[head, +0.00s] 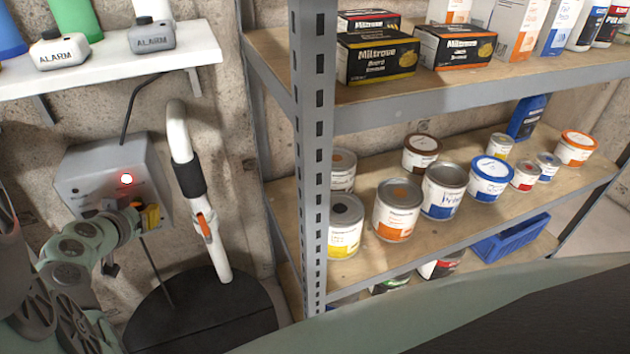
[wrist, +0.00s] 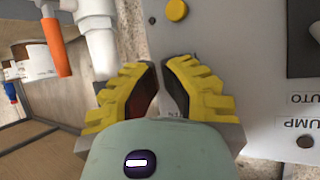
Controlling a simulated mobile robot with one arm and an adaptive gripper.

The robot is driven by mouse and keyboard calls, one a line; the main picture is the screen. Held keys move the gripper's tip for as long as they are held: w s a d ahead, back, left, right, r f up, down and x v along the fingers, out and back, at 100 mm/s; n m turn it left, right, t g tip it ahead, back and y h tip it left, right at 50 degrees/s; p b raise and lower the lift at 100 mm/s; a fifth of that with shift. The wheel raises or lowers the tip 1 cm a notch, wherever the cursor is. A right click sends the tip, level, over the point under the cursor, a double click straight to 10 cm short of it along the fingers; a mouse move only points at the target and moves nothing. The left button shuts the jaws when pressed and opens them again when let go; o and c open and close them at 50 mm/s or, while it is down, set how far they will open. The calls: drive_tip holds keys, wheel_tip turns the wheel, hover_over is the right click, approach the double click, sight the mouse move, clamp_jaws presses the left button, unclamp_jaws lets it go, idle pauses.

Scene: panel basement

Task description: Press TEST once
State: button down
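The grey control box (head: 100,172) hangs on the wall at the left in the head view, with a lit red lamp (head: 127,179) on its face. The wrist view shows its panel (wrist: 232,40) close up, with a round yellow button (wrist: 176,10) at the top and a dark switch (wrist: 304,45) at the right. "AUTO" and "PUMP" read upside down; I cannot read a TEST label. My gripper (head: 148,216) is at the box's lower front. In the wrist view its yellow fingers (wrist: 159,66) converge to a narrow gap, holding nothing, with the button beyond the tips. Contact cannot be told.
A white pipe (head: 184,150) with an orange lever (head: 205,228) stands just right of the box. A black round lid (head: 215,315) is below. A metal shelf (head: 312,150) with cans is at the right. A wall shelf (head: 110,68) with alarm units is above.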

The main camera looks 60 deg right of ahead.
drive_tip(key=shift+s, duration=0.1)
drive_tip(key=shift+s+a, duration=0.4)
drive_tip(key=shift+s, duration=0.2)
drive_tip(key=shift+a, duration=0.1)
drive_tip(key=s+a, duration=0.1)
drive_tip(key=s+b, duration=0.1)
drive_tip(key=s+a, duration=0.1)
drive_tip(key=s, duration=0.1)
drive_tip(key=shift+a+b, duration=0.3)
drive_tip(key=shift+a, duration=0.05)
drive_tip(key=shift+r, duration=0.1)
idle(0.5)
